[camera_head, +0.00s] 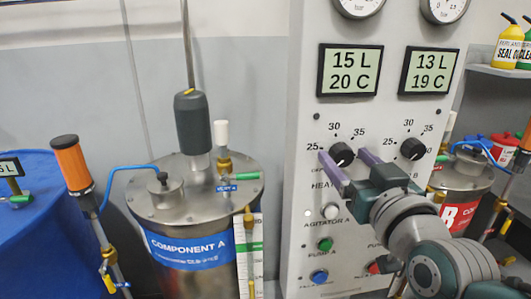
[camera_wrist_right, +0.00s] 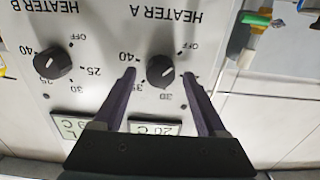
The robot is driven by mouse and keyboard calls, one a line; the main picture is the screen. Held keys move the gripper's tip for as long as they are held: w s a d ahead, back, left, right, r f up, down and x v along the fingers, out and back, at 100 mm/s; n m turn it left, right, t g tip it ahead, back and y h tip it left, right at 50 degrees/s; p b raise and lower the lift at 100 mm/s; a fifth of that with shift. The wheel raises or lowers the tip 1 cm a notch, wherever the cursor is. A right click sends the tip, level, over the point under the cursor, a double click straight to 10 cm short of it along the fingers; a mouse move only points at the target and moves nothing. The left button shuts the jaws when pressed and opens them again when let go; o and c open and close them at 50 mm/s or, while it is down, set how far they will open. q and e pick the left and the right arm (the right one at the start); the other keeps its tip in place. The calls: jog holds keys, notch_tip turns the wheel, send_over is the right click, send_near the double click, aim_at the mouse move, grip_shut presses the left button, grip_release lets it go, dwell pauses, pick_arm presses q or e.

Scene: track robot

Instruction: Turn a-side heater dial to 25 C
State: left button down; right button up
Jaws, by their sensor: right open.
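The heater A dial (camera_head: 342,154) is a round black knob on the grey panel, with 25, 30 and 35 marks around it. It also shows in the right wrist view (camera_wrist_right: 160,75), upside down, with OFF, 30 and 40 legible near it. I cannot tell for sure which mark its pointer faces. My right gripper (camera_head: 344,156) is open, its two purple fingers either side of the dial. In the right wrist view the fingertips (camera_wrist_right: 159,73) flank the knob with gaps. The display (camera_head: 350,70) above reads 15 L, 20 C. My left gripper is not in view.
The heater B dial (camera_head: 412,149) is right of heater A, under a display (camera_head: 429,71) reading 13 L, 19 C. Lower on the panel are a green pump button (camera_head: 325,244) and a blue button (camera_head: 319,277). The component A tank (camera_head: 190,245) stands left of the panel.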

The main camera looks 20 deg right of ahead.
grip_shut()
dwell(0.4)
jog(key=shift+m, duration=0.3)
jog(key=shift+m+p, duration=0.3)
jog(key=shift+m, duration=0.7)
jog(key=m, duration=0.2)
jog(key=shift+m, duration=0.4)
jog(key=m, duration=0.6)
jog(key=shift+d+f, duration=0.1)
jog(key=shift+d, duration=0.05)
jog(key=shift+m, duration=0.3)
